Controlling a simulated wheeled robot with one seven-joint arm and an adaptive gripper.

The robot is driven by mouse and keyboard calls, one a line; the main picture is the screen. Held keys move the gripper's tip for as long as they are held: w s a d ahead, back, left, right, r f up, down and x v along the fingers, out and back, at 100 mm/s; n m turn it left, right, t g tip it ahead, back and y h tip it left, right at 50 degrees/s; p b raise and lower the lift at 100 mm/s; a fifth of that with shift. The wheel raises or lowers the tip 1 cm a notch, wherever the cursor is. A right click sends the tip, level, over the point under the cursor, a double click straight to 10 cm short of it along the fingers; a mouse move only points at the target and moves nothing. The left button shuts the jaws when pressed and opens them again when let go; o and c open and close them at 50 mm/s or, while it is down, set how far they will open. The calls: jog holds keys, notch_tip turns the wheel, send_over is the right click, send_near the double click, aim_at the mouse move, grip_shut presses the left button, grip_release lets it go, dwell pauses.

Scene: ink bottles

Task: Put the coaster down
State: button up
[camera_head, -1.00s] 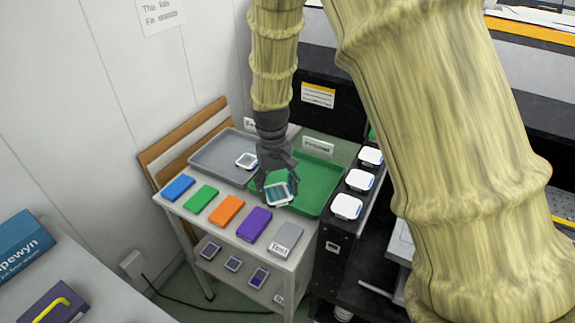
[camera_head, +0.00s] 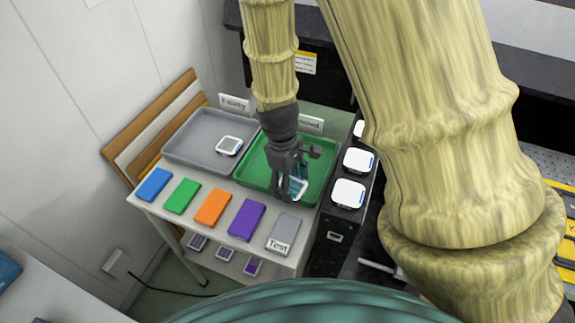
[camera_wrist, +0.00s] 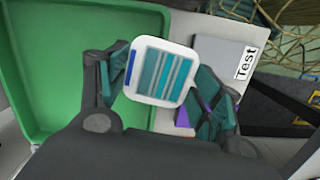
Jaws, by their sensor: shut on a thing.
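The coaster, a white rounded square with a teal striped face (camera_wrist: 160,72), is held between the two fingers of my gripper (camera_wrist: 168,85) in the wrist view. In the head view my gripper (camera_head: 289,190) hangs over the front part of the green tray (camera_head: 254,155), and the coaster (camera_head: 297,188) shows tilted and partly hidden by the fingers. The green tray also shows at the left of the wrist view (camera_wrist: 85,30). I cannot tell whether the coaster touches the tray.
A grey tray (camera_head: 185,143) labelled "Faulty" holds one white square device (camera_head: 229,146). Coloured blocks line the table's front, including a grey "Test" block (camera_head: 284,234) close to the green tray. White devices (camera_head: 348,193) stand on the black cabinet at right. The green tray's visible floor is clear.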

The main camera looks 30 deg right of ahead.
aim_at(301, 195)
jog(key=s, duration=0.1)
jog(key=s+d+n, duration=0.1)
jog(key=s, duration=0.1)
jog(key=shift+s+f, duration=0.1)
jog(key=shift+s, duration=0.1)
jog(key=shift+n, duration=0.3)
jog(key=w+d+p, duration=0.1)
jog(key=w, duration=0.4)
jog(key=w+d+f+p, duration=0.1)
jog(key=w, duration=0.4)
jog(key=w+d+p, duration=0.2)
jog(key=w, duration=0.3)
jog(key=shift+w+f, duration=0.2)
jog(key=shift+f, duration=0.1)
jog(key=shift+f+p, duration=0.75)
jog(key=shift+f, duration=1.05)
jog(key=shift+f, duration=0.15)
jog(key=o, duration=1.1)
jog(key=shift+w+a+r+b, duration=0.2)
jog(key=shift+r+b, duration=0.35)
jog(key=shift+r, duration=1.5)
jog(key=shift+w+a+r+b, duration=0.25)
jog(key=shift+r+b, duration=0.25)
jog(key=shift+r, duration=1.5)
jog(key=shift+w+a+r+b, duration=0.2)
jog(key=shift+r+b, duration=0.35)
jog(key=shift+r, duration=1.5)
jog(key=shift+d, duration=0.1)
